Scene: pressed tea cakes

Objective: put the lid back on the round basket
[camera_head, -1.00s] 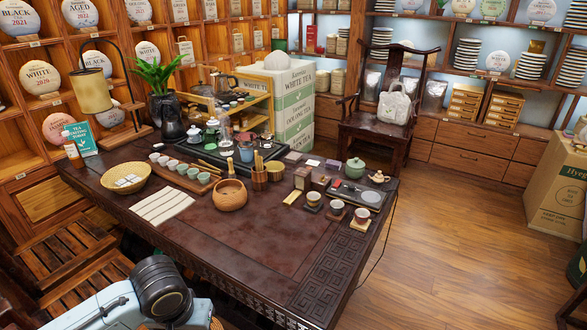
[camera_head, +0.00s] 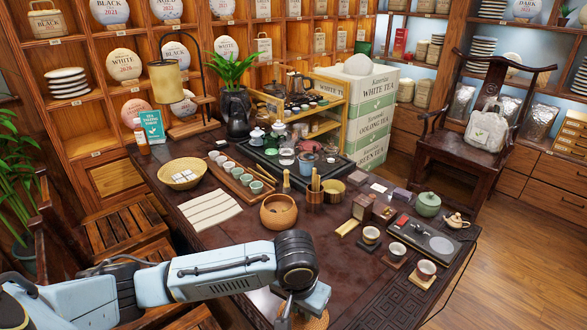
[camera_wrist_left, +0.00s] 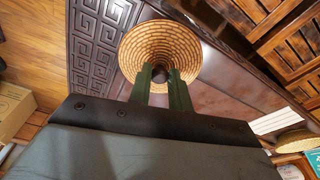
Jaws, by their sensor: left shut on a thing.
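The round basket (camera_head: 183,182) is a shallow woven tan bowl on the left side of the table, open at the top, with small white packets in it. A woven rim that looks like it shows at the right of the left wrist view (camera_wrist_left: 296,141). My left gripper (camera_wrist_left: 160,74) is shut on the dark knob of the round woven lid (camera_wrist_left: 160,34). In the head view the lid (camera_head: 318,321) shows only partly at the bottom edge, under my gripper (camera_head: 292,306), to the right and front of the basket. My right gripper is out of view.
A striped white cloth (camera_head: 210,209) lies just in front of the basket. A wooden tray of small cups (camera_head: 243,181) is right of it, and a round wooden bowl (camera_head: 279,213) stands mid-table.

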